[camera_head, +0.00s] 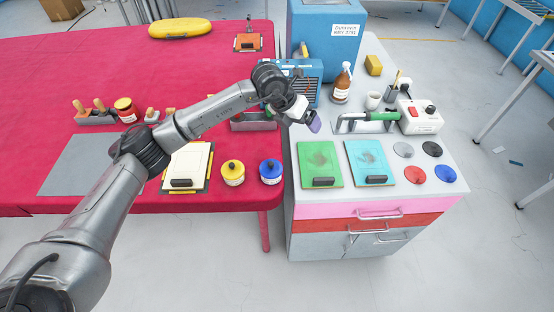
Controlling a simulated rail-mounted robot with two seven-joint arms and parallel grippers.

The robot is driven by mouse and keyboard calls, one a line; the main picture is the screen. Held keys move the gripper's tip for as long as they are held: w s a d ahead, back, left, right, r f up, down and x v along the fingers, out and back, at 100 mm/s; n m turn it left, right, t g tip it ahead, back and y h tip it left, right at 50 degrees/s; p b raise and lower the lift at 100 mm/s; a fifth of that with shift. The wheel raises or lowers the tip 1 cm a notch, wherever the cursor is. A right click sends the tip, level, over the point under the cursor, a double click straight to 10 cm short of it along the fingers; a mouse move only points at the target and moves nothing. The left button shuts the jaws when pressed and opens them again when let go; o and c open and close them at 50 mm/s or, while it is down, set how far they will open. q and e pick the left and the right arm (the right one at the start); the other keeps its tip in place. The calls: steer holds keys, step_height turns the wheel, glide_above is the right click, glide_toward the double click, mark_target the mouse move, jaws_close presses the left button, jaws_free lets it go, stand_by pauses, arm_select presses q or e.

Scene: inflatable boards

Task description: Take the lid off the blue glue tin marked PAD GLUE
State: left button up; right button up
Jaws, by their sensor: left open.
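A blue-lidded tin (270,173) with a pale label stands upright at the front right of the red table; its lid is on, and the label is too small to read. A yellow-lidded tin (232,173) stands just left of it. My left gripper (314,124) is open, above the left side of the white cabinet top, to the right of and behind the blue tin and apart from it. Its end looks purple, and the fingers are hard to make out. My right gripper is not in view.
A white pad on a dark board (188,167) lies left of the tins. Green (320,165) and turquoise (370,163) boards lie on the cabinet top (300,203). Several coloured discs, including a blue one (445,173), lie at its right. A spray bottle (342,84) stands behind.

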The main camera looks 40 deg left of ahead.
arm_select(q)
steer(key=s+a+f+n+g+y, duration=0.2)
steer(key=s+a+f+g+y, duration=0.15)
steer(key=s+a, duration=0.2)
steer(key=n+g+b, duration=0.1)
glide_above(271, 163)
steer(key=shift+y, duration=0.25)
step_height(271, 163, down, 7)
steer(key=shift+d+f, duration=0.1)
steer(key=shift+f, duration=0.05)
steer(key=shift+f+b, duration=0.65)
steer(key=shift+f, duration=2.1)
steer(key=shift+c, duration=0.2)
steer(key=shift+a, duration=0.2)
steer(key=c, duration=1.2)
steer(key=shift+f, duration=0.1)
jaws_close()
